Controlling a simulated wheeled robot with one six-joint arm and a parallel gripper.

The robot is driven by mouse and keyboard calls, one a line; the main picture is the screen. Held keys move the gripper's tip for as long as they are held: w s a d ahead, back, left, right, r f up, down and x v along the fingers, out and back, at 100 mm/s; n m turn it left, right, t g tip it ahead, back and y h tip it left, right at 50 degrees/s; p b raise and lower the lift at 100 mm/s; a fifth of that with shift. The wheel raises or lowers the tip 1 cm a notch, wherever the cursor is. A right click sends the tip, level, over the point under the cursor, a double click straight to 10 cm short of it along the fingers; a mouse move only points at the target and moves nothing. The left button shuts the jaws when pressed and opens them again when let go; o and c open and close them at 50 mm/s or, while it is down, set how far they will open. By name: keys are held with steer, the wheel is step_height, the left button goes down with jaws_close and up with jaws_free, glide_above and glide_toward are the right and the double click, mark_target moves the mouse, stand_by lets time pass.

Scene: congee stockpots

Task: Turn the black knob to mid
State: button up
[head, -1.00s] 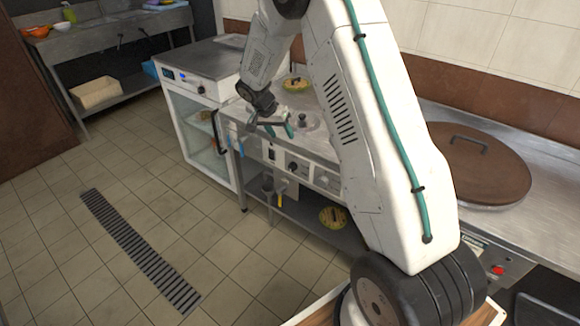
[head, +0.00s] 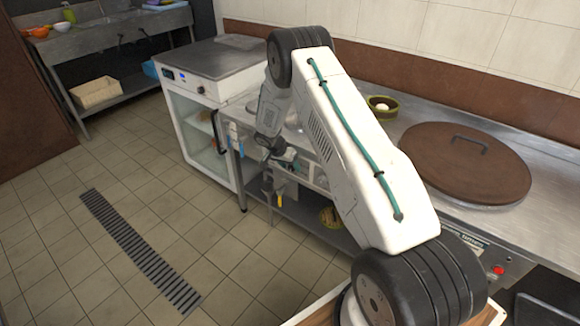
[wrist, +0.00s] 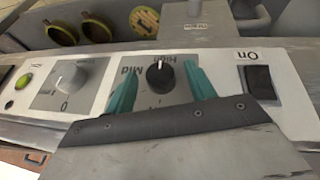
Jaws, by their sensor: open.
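The black knob (wrist: 160,75) is on a grey plate of the front panel in the wrist view. Its white pointer line points toward the top of the picture. Upside-down "Mid" and "High" labels lie around it, "Mid" to its left and "High" above right. My gripper (wrist: 158,82) is open, with one teal fingertip on each side of the knob. I cannot tell if either finger touches it. In the head view my gripper (head: 279,156) is at the counter's front panel, and I cannot make out the black knob there.
In the wrist view a silver knob (wrist: 70,76) and green button (wrist: 23,80) are to the left. A black rocker switch (wrist: 258,82) marked "On" is to the right. In the head view a brown round lid (head: 465,165) lies on the steel counter.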

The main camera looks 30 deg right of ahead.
steer(key=shift+d+f, duration=0.1)
steer(key=shift+f, duration=0.05)
steer(key=c, duration=1)
steer(key=shift+w, duration=0.1)
steer(key=g, duration=0.1)
steer(key=g+h, duration=0.1)
steer(key=g, duration=0.1)
steer(key=n+g+h, duration=0.1)
steer(key=shift+w+a+f+g, duration=0.2)
steer(key=shift+w+g, duration=0.15)
steer(key=shift+g, duration=0.05)
steer(key=g, duration=0.1)
steer(key=n+g+h, duration=0.1)
steer(key=g, duration=0.1)
steer(key=shift+w+a+f+h, duration=0.1)
steer(key=shift+f+h, duration=0.1)
steer(key=shift+h, duration=0.1)
steer(key=shift+f+n+g+h, duration=0.1)
steer(key=shift+n+g+h, duration=0.2)
steer(key=shift+g+h, duration=0.45)
steer(key=shift+w+g, duration=0.1)
steer(key=shift+g, duration=0.15)
